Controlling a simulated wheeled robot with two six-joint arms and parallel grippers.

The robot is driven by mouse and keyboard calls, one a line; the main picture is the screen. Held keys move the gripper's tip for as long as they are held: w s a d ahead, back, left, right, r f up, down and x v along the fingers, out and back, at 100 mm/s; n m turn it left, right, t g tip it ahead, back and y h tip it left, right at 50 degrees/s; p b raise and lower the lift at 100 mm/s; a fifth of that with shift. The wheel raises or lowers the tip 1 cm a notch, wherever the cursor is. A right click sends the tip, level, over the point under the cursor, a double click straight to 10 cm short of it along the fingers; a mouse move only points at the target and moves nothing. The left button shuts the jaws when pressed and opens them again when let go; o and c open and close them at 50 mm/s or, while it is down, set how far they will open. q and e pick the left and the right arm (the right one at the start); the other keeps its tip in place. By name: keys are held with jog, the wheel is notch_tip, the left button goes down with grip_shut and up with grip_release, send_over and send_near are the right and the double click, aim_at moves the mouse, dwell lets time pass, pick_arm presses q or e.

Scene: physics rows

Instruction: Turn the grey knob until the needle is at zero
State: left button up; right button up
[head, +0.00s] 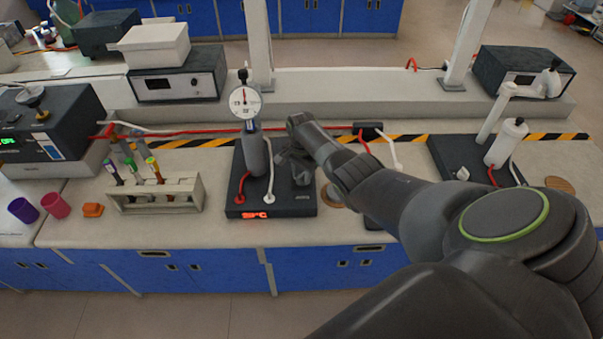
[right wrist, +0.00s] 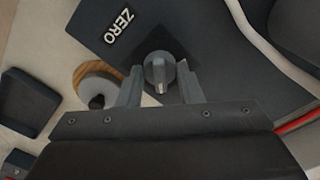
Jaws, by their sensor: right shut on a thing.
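The grey knob (right wrist: 158,70) sits on a dark square patch of the device, near a plate reading ZERO (right wrist: 124,24). My right gripper (right wrist: 160,84) is shut on the knob, one finger on each side. In the head view my right gripper (head: 298,168) reaches down onto the dark box (head: 290,208), hiding the knob there. The round white dial (head: 244,102) stands on a grey cylinder at the back of that box. Its thin red needle appears to point roughly up; the exact mark is too small to read. My left gripper is not in view.
A test tube rack (head: 155,194) stands left of the box, with an orange block (head: 93,210) and purple and pink cups (head: 54,206) beyond it. A second dark box with a white bottle (head: 506,143) is at right. Red and white hoses run behind.

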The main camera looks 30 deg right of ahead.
aim_at(302, 175)
jog(key=shift+w, duration=0.1)
jog(key=o, duration=1)
jog(key=shift+c, duration=0.2)
jog(key=shift+r, duration=0.5)
notch_tip(302, 175, up, 5)
jog(key=shift+r+p, duration=0.1)
jog(key=shift+p, duration=0.45)
notch_tip(302, 175, up, 11)
jog(key=b, duration=0.1)
jog(key=shift+r+b, duration=0.15)
jog(key=shift+b, duration=0.15)
